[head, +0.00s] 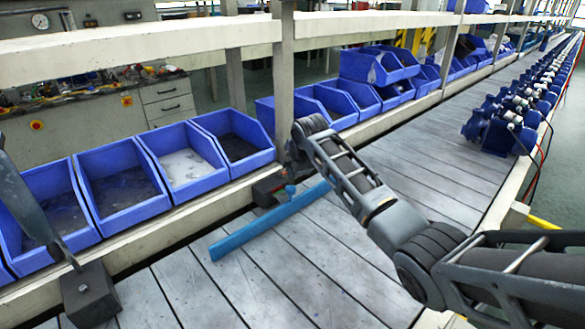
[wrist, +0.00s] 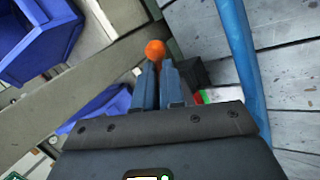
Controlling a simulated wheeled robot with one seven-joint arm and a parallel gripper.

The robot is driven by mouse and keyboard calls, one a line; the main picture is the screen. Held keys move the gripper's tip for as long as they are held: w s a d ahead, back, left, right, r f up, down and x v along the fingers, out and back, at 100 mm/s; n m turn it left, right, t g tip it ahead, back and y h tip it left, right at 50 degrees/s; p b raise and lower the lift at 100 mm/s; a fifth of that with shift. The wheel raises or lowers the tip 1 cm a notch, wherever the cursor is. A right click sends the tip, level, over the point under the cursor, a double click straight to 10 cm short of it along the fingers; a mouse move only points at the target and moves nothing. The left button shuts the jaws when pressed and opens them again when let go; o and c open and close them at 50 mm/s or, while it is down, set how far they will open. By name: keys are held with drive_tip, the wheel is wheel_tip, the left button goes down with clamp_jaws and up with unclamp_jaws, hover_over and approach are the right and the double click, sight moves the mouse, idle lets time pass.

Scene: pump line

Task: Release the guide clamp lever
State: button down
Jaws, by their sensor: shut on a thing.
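The clamp lever's orange ball knob (wrist: 155,49) shows in the wrist view at the tips of my gripper (wrist: 160,72). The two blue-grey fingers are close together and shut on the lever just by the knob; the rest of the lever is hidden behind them. A dark clamp block (wrist: 190,72) sits just right of the fingers. The blue guide rail (wrist: 239,60) runs beside it. In the head view the rail (head: 270,222) lies at a slant across the slatted conveyor, with the dark and red clamp (head: 267,188) near its middle.
Blue bins (head: 120,187) line the shelf along the conveyor's left edge, close to my arm. A dark block (head: 90,295) stands at the near left. Blue pumps (head: 500,125) stand in a row at the far right. The conveyor slats (head: 290,270) before the rail are clear.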

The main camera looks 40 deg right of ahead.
drive_tip(key=c, duration=1.3)
unclamp_jaws()
drive_tip(key=shift+s+d+r, duration=0.1)
drive_tip(key=shift+s+d, duration=0.05)
drive_tip(key=shift+d, duration=0.45)
drive_tip(key=shift+o, duration=0.9)
drive_tip(key=shift+a, duration=0.3)
drive_tip(key=v, duration=0.7)
drive_tip(key=shift+s+r, duration=0.15)
drive_tip(key=shift+r, duration=0.15)
